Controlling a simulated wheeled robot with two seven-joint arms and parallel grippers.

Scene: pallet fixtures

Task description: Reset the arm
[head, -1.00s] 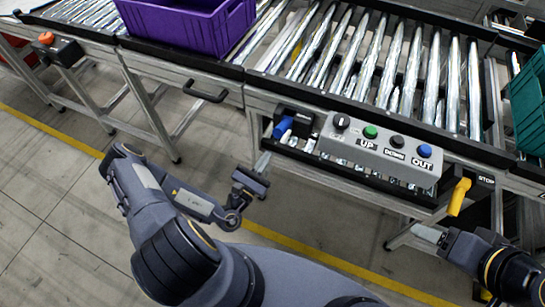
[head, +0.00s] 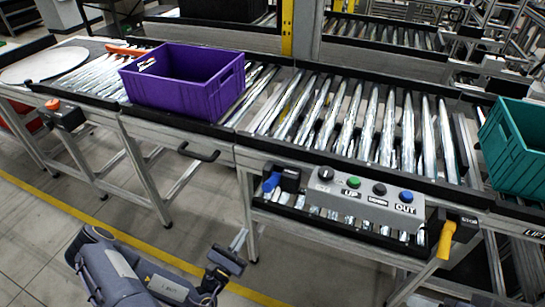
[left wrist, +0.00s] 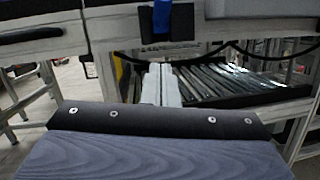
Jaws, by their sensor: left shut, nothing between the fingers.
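My left arm comes up from the bottom edge of the head view. My left gripper (head: 238,240) is in front of the roller conveyor (head: 345,125), low and apart from it. Its two pale fingers are together with nothing between them. They also show closed in the left wrist view (left wrist: 161,84), pointing toward the conveyor's frame. My right arm and gripper are not in the head view.
A purple crate (head: 180,98) stands on the conveyor, and a teal crate (head: 515,150) at the right. A control box (head: 365,200) with several buttons is on the front, between a blue handle (head: 271,182) and a yellow handle (head: 446,240). Floor is clear at lower left.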

